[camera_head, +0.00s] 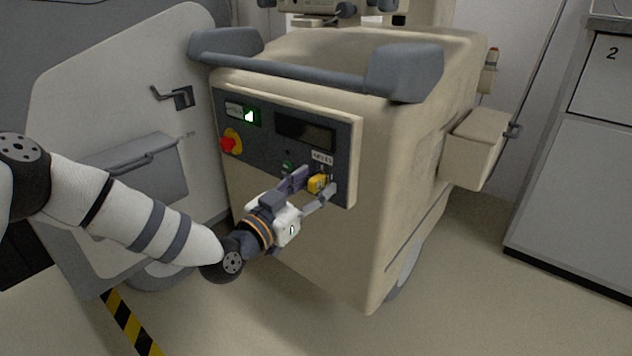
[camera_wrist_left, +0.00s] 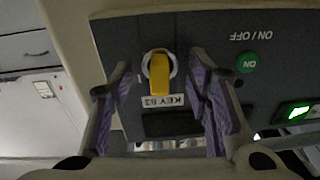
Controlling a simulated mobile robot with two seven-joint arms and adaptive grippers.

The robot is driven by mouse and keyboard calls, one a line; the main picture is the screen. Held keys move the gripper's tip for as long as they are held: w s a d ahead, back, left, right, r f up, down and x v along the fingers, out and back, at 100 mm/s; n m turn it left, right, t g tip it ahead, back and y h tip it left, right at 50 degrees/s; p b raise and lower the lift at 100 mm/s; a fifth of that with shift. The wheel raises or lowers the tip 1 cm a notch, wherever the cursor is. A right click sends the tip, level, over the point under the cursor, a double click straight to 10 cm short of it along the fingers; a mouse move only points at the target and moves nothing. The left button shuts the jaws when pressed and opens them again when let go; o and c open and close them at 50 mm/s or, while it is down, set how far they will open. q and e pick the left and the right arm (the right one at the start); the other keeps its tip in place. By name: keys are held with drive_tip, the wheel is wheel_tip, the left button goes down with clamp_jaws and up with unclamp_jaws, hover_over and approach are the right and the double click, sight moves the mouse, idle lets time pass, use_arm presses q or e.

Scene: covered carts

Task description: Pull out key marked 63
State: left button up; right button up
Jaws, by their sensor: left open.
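The yellow key (camera_head: 318,183) sits in the dark control panel (camera_head: 263,153) on the front of the beige cart. In the left wrist view the key (camera_wrist_left: 159,73) stands in a round light-coloured lock, with a white label reading "KEY 63" (camera_wrist_left: 163,101) beside it, upside down in that view. My left gripper (camera_head: 316,182) is open, with its fingers on either side of the key. In the left wrist view there are gaps between the key and both fingers. My right gripper is not in view.
On the same panel are a red knob on a yellow base (camera_head: 230,143), a green button (camera_wrist_left: 246,63) marked ON and a lit green switch (camera_head: 249,115). A grey handlebar (camera_head: 310,72) crosses above. A beige side box (camera_head: 474,148) juts out at right.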

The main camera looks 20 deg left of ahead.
sight(311, 187)
use_arm(q)
clamp_jaws()
drive_tip(key=shift+p+v, duration=0.95)
drive_tip(key=shift+v, duration=0.55)
drive_tip(key=shift+p+v, duration=0.75)
drive_tip(key=shift+v, duration=0.8)
